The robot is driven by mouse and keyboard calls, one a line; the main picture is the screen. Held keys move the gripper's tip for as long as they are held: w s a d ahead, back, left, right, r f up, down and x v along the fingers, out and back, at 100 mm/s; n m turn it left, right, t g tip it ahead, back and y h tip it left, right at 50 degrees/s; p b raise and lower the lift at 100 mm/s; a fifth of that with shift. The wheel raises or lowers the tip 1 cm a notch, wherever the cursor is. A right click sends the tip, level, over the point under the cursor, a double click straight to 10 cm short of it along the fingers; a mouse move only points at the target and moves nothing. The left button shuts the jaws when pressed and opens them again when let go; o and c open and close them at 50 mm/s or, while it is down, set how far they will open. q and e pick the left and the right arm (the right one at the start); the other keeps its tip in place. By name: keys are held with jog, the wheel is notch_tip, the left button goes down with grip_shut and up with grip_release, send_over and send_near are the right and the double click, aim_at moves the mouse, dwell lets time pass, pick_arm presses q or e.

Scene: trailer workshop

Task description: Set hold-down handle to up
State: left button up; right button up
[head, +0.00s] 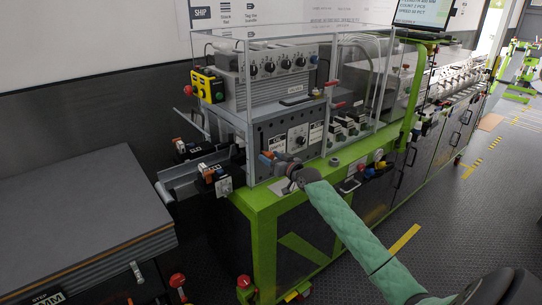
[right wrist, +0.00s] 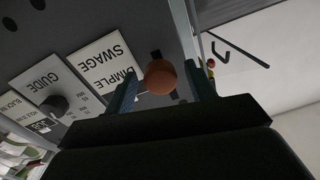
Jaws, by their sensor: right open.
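An orange ball knob (right wrist: 160,77) shows in the right wrist view between the fingers of my right gripper (right wrist: 162,86). The fingers are open, one on each side of it, with a small gap at each side. I take the knob for the end of the hold-down handle, but no label naming it is readable. In the head view my right gripper (head: 268,158) is at the lower left of the machine's grey control panel (head: 290,122), and the knob is small and partly hidden there. The handle's shaft is hidden. My left gripper is not in view.
A plate reading SWAGE and DIMPLE (right wrist: 108,62) and a GUIDE knob (right wrist: 55,105) are close to the fingers. Clear guards (head: 362,75) stand above the green-framed machine. Orange-tipped clamps (head: 208,175) are to the left. A grey-topped bench (head: 90,215) is at far left.

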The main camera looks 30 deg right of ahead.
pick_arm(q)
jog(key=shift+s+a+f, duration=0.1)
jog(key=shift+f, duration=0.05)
pick_arm(e)
jog(key=shift+w, duration=0.2)
